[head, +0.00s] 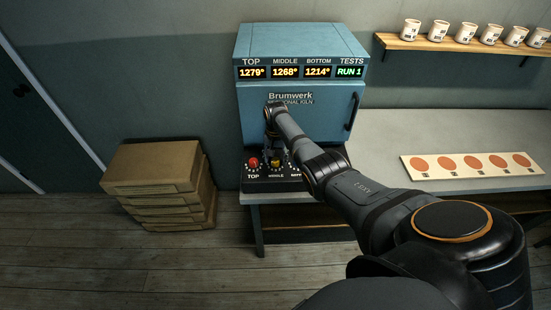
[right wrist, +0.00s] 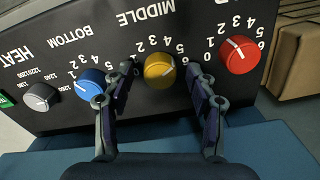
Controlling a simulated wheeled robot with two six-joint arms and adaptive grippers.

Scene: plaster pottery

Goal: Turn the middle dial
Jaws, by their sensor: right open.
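The middle dial (head: 277,161) is a yellow knob with a white pointer line on the kiln's black control panel (head: 262,185). It also shows in the right wrist view (right wrist: 160,69), labelled MIDDLE. My right gripper (right wrist: 163,75) is open, with one finger on each side of the yellow dial; I cannot tell whether the fingers touch it. In the head view my right gripper (head: 275,145) is small and partly hidden by my wrist. The red TOP dial (right wrist: 238,54) and blue BOTTOM dial (right wrist: 90,84) flank the middle one. My left gripper is not seen.
The blue kiln (head: 300,50) reads TOP 1279, MIDDLE 1268, BOTTOM 1214 and RUN 1. Cardboard boxes (head: 155,168) are stacked at left. A board of orange discs (head: 470,165) lies on the table, under a cup shelf (head: 450,46).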

